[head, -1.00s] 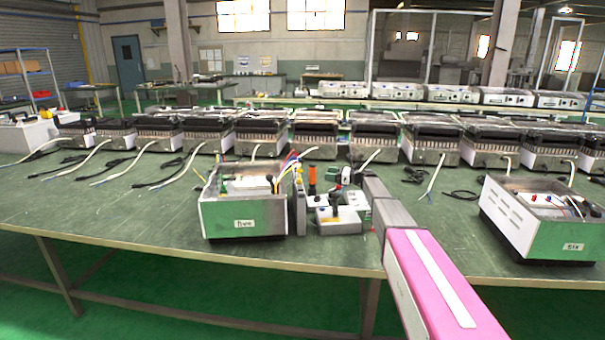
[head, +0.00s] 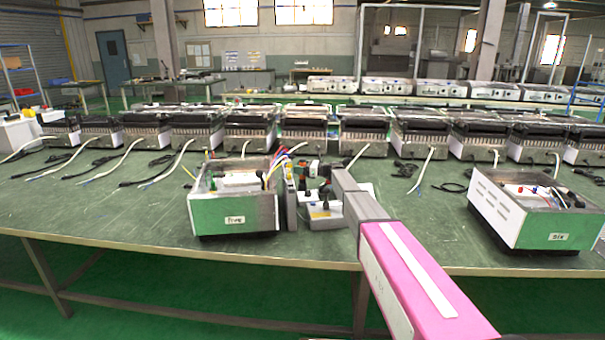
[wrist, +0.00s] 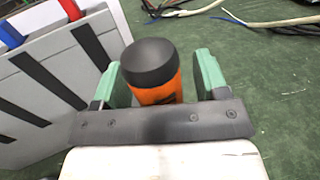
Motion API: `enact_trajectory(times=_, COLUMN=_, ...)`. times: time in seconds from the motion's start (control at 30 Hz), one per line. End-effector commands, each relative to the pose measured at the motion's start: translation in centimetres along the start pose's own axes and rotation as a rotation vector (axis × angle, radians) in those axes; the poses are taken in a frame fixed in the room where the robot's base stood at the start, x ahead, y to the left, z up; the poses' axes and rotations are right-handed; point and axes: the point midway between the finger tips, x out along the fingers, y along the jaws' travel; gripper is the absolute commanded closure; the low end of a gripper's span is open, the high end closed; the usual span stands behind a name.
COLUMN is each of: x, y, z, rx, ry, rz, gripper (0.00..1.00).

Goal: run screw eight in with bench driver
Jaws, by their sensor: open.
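In the wrist view, an orange driver handle with a black cap (wrist: 152,72) stands between the two green fingers of my gripper (wrist: 160,80). The fingers are apart, one on each side of the handle, with no clear grip on it. The driver's tip is hidden below. In the head view, my gripper (head: 313,170) is just right of the open unit labelled "five" (head: 232,212), beyond a small grey block with a black knob (head: 326,210). I cannot make out screw eight or any numbered screw.
A grey slotted panel (wrist: 45,95) stands close on the left in the wrist view. Coloured wires (head: 283,155) rise at unit five's right side. A unit labelled "six" (head: 535,215) sits at the right.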

Motion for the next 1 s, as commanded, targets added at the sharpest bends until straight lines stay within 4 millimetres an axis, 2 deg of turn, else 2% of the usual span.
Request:
enact_trajectory(times=0.23, x=0.5, y=0.0, z=0.0, rx=0.000, ry=0.000, rz=0.000, gripper=0.33)
enact_trajectory(times=0.27, x=0.5, y=0.0, z=0.0, rx=0.000, ry=0.000, rz=0.000, gripper=0.36)
enact_trajectory(times=0.4, x=0.5, y=0.0, z=0.0, rx=0.000, ry=0.000, rz=0.000, gripper=0.82)
enact_trajectory(times=0.47, x=0.5, y=0.0, z=0.0, rx=0.000, ry=0.000, rz=0.000, gripper=1.00)
enact_trajectory(times=0.77, x=0.5, y=0.0, z=0.2, rx=0.000, ry=-0.001, rz=0.000, gripper=1.00)
enact_trajectory(times=1.0, x=0.5, y=0.1, z=2.2, rx=-0.002, ry=-0.001, rz=0.000, gripper=1.00)
